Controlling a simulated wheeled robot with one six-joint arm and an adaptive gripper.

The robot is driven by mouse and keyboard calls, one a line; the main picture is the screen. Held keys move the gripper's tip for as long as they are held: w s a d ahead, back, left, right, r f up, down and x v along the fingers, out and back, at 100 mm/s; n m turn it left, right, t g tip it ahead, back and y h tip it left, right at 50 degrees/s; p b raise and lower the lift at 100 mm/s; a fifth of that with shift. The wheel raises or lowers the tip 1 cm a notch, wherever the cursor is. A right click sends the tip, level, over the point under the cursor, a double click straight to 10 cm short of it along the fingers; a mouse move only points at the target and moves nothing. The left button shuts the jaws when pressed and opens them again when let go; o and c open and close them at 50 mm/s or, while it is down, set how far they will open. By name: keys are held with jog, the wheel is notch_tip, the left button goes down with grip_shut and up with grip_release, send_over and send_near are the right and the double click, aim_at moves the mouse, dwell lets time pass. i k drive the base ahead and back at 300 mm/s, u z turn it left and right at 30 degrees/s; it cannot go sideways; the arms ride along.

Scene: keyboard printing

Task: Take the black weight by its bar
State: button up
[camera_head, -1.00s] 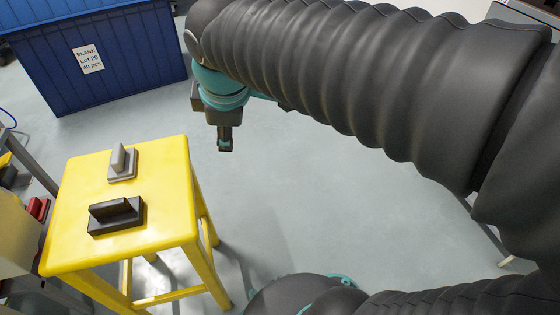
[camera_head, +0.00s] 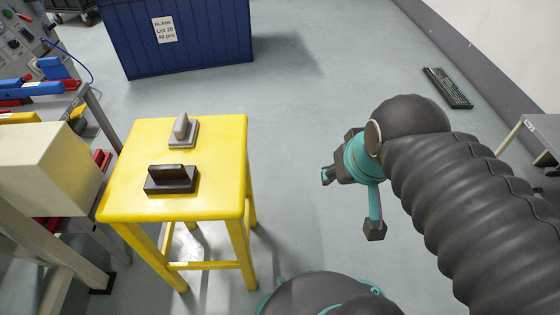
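The black weight (camera_head: 171,180) lies on the near half of the yellow stool's seat (camera_head: 215,205). It has a flat rectangular base with a raised bar along its top. My gripper (camera_head: 325,176) is to the right of the stool, over the floor, well apart from both weights. It is small and seen from the side, so I cannot tell whether its fingers are open or shut. Nothing shows in it.
A blue bin (camera_head: 200,45) labelled "BLANK Lot 20" stands behind the stool. A cluttered workbench with a cream box (camera_head: 50,165) is close on the left. The floor between stool and gripper is clear.

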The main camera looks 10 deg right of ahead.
aim_at(176, 178)
jog(key=u, duration=1.4)
jog(key=k, duration=1.1)
jog(key=z, duration=0.7)
jog(key=i, duration=0.85)
jog(key=u, duration=0.4)
